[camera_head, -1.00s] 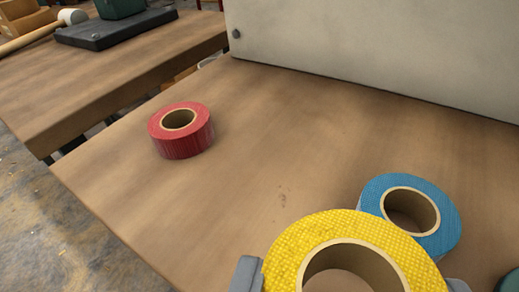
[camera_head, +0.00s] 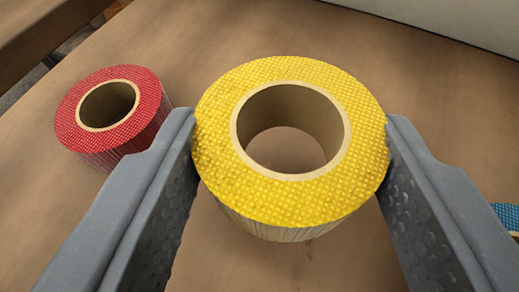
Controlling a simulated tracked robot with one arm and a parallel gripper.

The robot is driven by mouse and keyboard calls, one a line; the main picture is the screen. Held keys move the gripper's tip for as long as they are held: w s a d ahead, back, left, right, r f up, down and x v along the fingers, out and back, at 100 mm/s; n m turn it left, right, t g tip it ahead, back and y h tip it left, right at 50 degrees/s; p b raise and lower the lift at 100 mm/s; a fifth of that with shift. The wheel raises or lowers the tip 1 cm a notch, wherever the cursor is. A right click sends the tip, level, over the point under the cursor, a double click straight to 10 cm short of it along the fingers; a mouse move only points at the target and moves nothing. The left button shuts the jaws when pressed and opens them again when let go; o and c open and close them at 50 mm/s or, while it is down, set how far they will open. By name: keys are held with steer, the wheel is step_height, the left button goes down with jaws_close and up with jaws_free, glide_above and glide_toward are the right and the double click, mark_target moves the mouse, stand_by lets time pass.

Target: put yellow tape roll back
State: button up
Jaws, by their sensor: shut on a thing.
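The yellow tape roll (camera_head: 222,155) sits between the two grey fingers of my gripper (camera_head: 290,150), in the middle of the view. The fingers press on its left and right sides, and its open core faces up toward the camera. I see brown table surface through the core. I cannot tell whether its underside touches the table or is held above it.
A red tape roll (camera_head: 140,103) stands on the wooden table (camera_head: 250,30) just left of my left finger. Part of a blue tape roll (camera_head: 508,216) shows at the right edge. A pale upright panel (camera_head: 440,14) borders the table at the back right. Table behind the yellow roll is clear.

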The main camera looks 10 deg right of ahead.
mark_target(281, 231)
step_height(281, 231, down, 4)
steer(key=shift+r+b, duration=0.15)
steer(key=shift+b, duration=0.55)
steer(key=shift+r, duration=0.1)
steer(key=o, duration=1)
steer(key=shift+s+a+r, duration=0.1)
steer(key=shift+s+r, duration=0.1)
steer(key=p+v, duration=0.2)
steer(key=v, duration=0.9)
steer(key=shift+s, duration=0.2)
steer(key=shift+r, duration=0.1)
